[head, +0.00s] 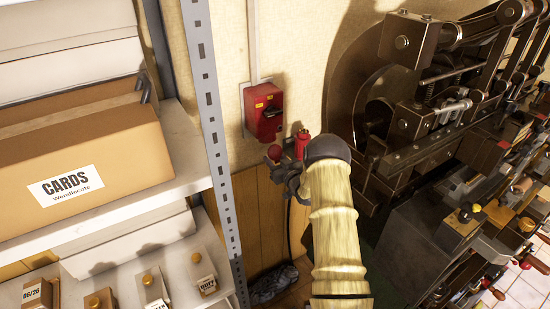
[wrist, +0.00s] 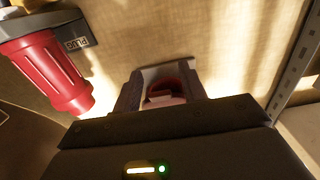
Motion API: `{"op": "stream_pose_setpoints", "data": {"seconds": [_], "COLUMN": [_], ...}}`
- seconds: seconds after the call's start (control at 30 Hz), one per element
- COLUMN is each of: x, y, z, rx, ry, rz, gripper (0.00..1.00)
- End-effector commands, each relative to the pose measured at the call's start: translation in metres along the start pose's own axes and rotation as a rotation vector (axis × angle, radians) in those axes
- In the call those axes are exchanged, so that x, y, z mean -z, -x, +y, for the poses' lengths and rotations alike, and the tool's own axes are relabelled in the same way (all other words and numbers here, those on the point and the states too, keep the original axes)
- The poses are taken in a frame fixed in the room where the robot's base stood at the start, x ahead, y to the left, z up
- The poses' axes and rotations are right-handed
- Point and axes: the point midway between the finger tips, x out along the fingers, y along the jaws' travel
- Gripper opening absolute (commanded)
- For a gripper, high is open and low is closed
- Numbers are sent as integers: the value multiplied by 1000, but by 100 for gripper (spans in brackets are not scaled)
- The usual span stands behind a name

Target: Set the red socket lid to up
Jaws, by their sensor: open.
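The red socket lid (head: 274,153) shows in the head view as a small red round part low on the wall, partly hidden by my gripper (head: 286,172). In the wrist view the red lid (wrist: 165,92) lies between the two dark fingers of my gripper (wrist: 160,90), with a pale grey plate (wrist: 168,70) around it. The fingers are open, one on each side of it. I cannot tell whether they touch it, or whether the lid is up or down.
A red plug (head: 301,142) hangs beside the lid; it is large at left in the wrist view (wrist: 48,70). A red switch box (head: 262,108) with a dark handle is above. A metal shelf post (head: 213,110) stands left, a dark press (head: 400,110) right.

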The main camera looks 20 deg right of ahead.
Motion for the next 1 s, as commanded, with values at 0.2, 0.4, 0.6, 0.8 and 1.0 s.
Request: {"op": "stream_pose_setpoints", "data": {"seconds": [0.2, 0.4, 0.6, 0.8, 1.0], "x": [-1, 0, 1, 3, 6], "y": [-1, -1, -1, -3, -12], "z": [0, 0, 0, -2, -12], "rx": [-1, 0, 0, 3, 19], "ry": [0, 0, 1, 2, 4], "rz": [-1, 0, 3, 1, -19], "gripper": [42, 14, 0, 0, 0]}}
